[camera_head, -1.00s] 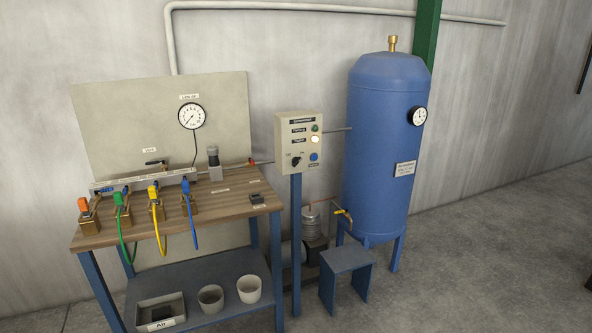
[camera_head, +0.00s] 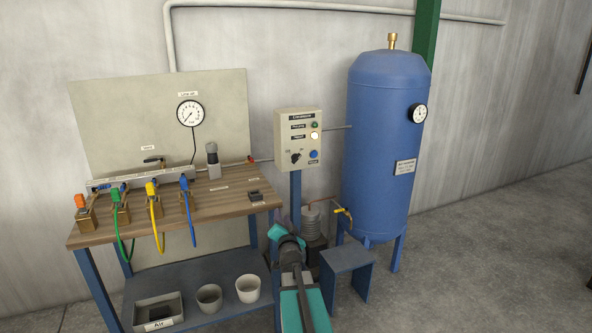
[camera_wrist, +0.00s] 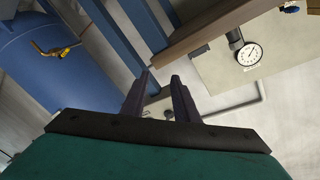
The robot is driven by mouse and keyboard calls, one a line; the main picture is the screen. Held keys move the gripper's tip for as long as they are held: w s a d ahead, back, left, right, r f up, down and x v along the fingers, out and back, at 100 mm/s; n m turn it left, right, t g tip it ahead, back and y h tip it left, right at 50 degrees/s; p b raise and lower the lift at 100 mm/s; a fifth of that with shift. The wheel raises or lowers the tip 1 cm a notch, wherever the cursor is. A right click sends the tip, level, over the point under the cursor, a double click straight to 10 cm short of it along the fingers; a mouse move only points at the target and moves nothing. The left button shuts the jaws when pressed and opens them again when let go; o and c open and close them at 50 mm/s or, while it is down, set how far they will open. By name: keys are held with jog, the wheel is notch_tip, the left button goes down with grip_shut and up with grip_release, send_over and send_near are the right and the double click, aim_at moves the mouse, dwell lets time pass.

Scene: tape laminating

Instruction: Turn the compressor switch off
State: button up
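The grey compressor control box (camera_head: 298,140) stands on a blue post beside the workbench. Its small black rotary switch (camera_head: 296,157) is at the lower left of the front face. Its setting is too small to read surely. A green lamp, a bright white lamp and a blue button (camera_head: 313,154) sit to its right. My arm rises from the bottom of the head view, below the box. In the wrist view my gripper (camera_wrist: 161,75) is open and empty, its two dark fingers apart. A pale surface with small dark round parts shows between them, partly hidden; I cannot tell surely what it is.
The workbench (camera_head: 225,206) with coloured hoses stands left. The blue tank (camera_head: 384,150) stands right, with a yellow-handled valve (camera_head: 343,212) and a small blue stool (camera_head: 347,259) in front. Open floor lies to the right.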

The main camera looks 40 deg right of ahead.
aim_at(296, 160)
jog(key=s+d+r+m+t+h, duration=0.1)
jog(key=s+d+r, duration=0.1)
jog(key=r, duration=0.4)
jog(key=s+d+r+t+h, duration=0.1)
jog(key=s+d+r, duration=0.1)
jog(key=r, duration=0.4)
jog(key=shift+d+m+h, duration=0.3)
jog(key=shift+d+m, duration=0.1)
jog(key=shift+d, duration=0.4)
jog(key=shift+w, duration=0.1)
jog(key=shift+p+x, duration=0.9)
jog(key=shift+x, duration=5.9)
jog(key=shift+c, duration=0.2)
jog(key=shift+r, duration=0.1)
jog(key=c, duration=0.6)
grip_shut()
